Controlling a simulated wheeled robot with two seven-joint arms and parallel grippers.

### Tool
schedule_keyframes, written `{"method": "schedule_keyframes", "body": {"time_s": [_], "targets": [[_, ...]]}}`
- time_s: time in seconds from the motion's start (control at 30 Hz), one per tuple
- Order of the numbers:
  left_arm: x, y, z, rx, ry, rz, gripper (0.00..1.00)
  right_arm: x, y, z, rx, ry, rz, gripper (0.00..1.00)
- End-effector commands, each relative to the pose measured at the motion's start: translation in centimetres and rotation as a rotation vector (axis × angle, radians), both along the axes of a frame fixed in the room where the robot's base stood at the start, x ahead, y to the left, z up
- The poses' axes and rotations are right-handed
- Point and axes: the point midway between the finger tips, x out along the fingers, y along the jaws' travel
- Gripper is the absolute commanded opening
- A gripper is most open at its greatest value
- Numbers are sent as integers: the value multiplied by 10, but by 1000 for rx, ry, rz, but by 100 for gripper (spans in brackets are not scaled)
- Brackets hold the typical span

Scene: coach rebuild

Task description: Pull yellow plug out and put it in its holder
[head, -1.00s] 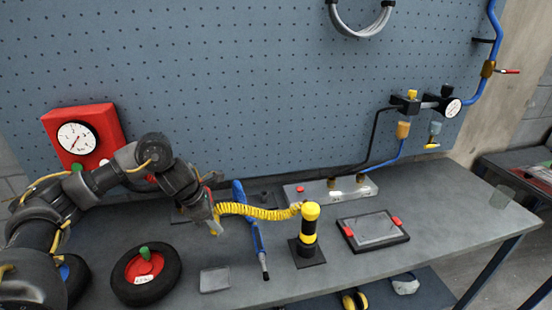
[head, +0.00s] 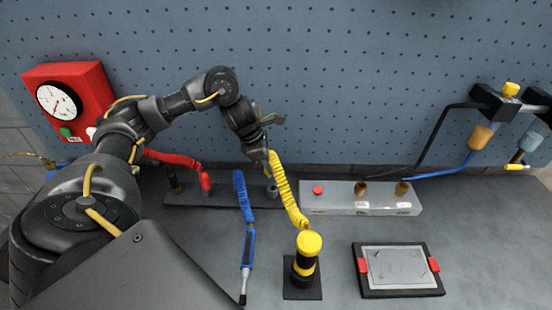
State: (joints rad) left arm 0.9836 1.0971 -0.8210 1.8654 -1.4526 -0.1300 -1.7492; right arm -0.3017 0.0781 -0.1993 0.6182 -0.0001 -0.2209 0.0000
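My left gripper (head: 262,160) is above the dark plug holder strip (head: 225,197), near its right end. The upper end of the yellow coiled cable (head: 284,190) is at my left gripper, which appears shut on the yellow plug; the plug itself is mostly hidden by the fingers. The cable's other end runs down to the top of a yellow-and-black post (head: 306,262). A grey socket (head: 272,191) on the strip is just below my gripper, and I see a gap between them. My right gripper is not in view.
A red plug (head: 206,183) stands in the strip, and a blue coiled cable (head: 241,195) crosses its front edge. A grey box (head: 360,198) with brass fittings is to the right. A framed tray (head: 399,290) lies in front. A red gauge box (head: 75,95) is at left.

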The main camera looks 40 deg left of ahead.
Motion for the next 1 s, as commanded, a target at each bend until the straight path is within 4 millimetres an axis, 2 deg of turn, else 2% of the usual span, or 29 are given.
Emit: {"method": "schedule_keyframes", "body": {"time_s": [0.13,0.23,0.47,0.57,0.83,1.0], "targets": [[7,0,-10,-2,5,2,3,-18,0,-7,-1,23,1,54],[9,-1,-18,-3,7,1,3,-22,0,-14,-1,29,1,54],[9,0,-39,-2,7,3,3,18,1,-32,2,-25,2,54],[8,0,-47,-3,7,4,3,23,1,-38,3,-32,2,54],[9,0,-52,-2,7,2,3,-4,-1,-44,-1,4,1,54],[8,0,-52,-2,7,3,3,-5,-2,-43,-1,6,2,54]]}}
